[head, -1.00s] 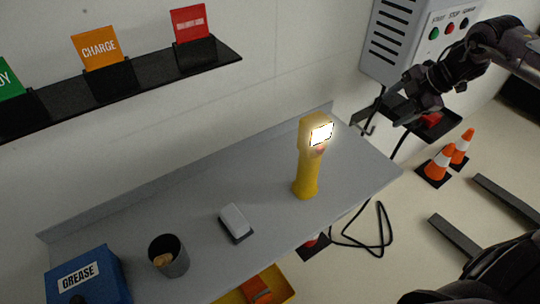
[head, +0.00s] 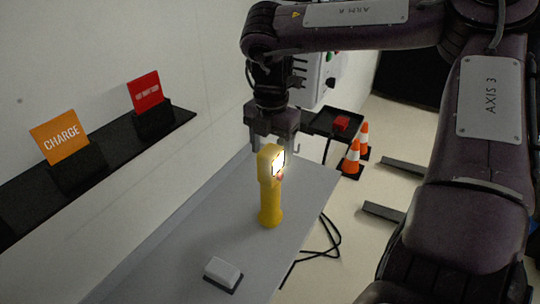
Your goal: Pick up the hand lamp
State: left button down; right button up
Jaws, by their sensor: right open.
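The hand lamp (head: 270,200) is yellow with a lit white panel near its top. It stands upright on the grey shelf top (head: 185,255). My right gripper (head: 274,140) is open and points down at the lamp's head, with its fingers close above or just behind it. I cannot tell whether the fingers touch the lamp. My left gripper is not in view.
A white block on a dark base (head: 223,272) lies nearer on the shelf. A black wall ledge (head: 100,165) holds orange and red cards at left. A control box, a small black tray (head: 325,125), orange cones (head: 352,158) and a black cable (head: 325,240) are beyond.

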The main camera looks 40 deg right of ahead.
jog(key=shift+a+f, duration=0.15)
jog(key=shift+f, duration=0.95)
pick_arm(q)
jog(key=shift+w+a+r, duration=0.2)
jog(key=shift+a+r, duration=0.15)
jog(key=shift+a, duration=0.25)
pick_arm(e)
jog(key=shift+r, duration=0.1)
grip_shut()
